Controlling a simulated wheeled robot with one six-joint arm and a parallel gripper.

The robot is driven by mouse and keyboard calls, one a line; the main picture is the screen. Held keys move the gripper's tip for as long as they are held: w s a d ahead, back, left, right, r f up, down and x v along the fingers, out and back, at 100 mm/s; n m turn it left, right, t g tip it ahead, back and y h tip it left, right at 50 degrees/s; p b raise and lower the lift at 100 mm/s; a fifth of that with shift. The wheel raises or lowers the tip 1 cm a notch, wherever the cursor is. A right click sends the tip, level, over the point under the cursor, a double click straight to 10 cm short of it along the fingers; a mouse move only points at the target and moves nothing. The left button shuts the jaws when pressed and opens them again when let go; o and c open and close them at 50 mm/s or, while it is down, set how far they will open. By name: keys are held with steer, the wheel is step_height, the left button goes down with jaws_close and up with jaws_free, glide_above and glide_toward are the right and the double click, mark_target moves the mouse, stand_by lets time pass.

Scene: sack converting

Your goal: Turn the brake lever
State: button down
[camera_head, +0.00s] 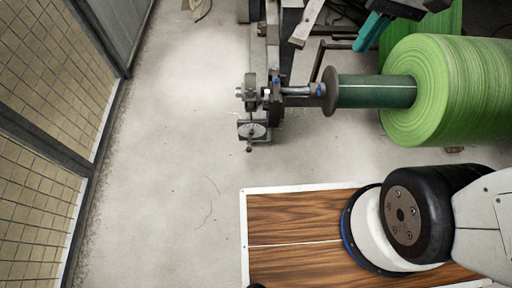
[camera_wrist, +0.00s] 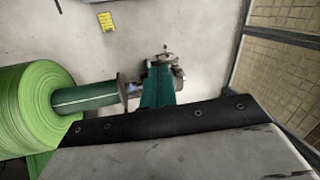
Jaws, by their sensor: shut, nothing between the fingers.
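The brake unit (camera_head: 253,129) is a grey metal assembly with a round dial, at the end of the roll's shaft in the head view. A small lever (camera_head: 249,147) with a dark tip points down from the dial. In the wrist view the brake unit (camera_wrist: 177,72) lies just past my fingers and is partly hidden by them. My gripper (camera_head: 365,42) has teal fingers and shows at the top right of the head view, apart from the lever. In the wrist view my gripper (camera_wrist: 158,75) is shut and holds nothing.
A large green roll (camera_head: 450,90) sits on a dark green shaft (camera_head: 375,91) to the right of the brake. A grey-framed mesh fence (camera_head: 50,100) runs along the left. Bare floor (camera_head: 180,130) lies between. A yellow label (camera_wrist: 106,21) lies on the floor.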

steer(key=w+a+f+g+y, duration=0.1)
steer(key=w+a+f+y, duration=0.1)
steer(key=w+f, duration=0.45)
steer(key=w+a+f+g+y, duration=0.1)
steer(key=w+a+f, duration=0.2)
steer(key=w+f, duration=0.35)
steer(key=w+a+f+y, duration=0.1)
steer(key=w+f, duration=0.2)
steer(key=f, duration=0.5)
steer(key=w+a+f+y, duration=0.1)
steer(key=w+f, duration=0.2)
steer(key=f, duration=0.4)
step_height(320, 180, down, 39)
steer(key=s+m+t, duration=0.2)
steer(key=s+t, duration=0.1)
steer(key=a+r+x, duration=0.2)
steer(key=x, duration=1.1)
steer(key=shift+w+a, duration=0.2)
steer(key=shift+w, duration=0.1)
steer(key=shift+f, duration=0.1)
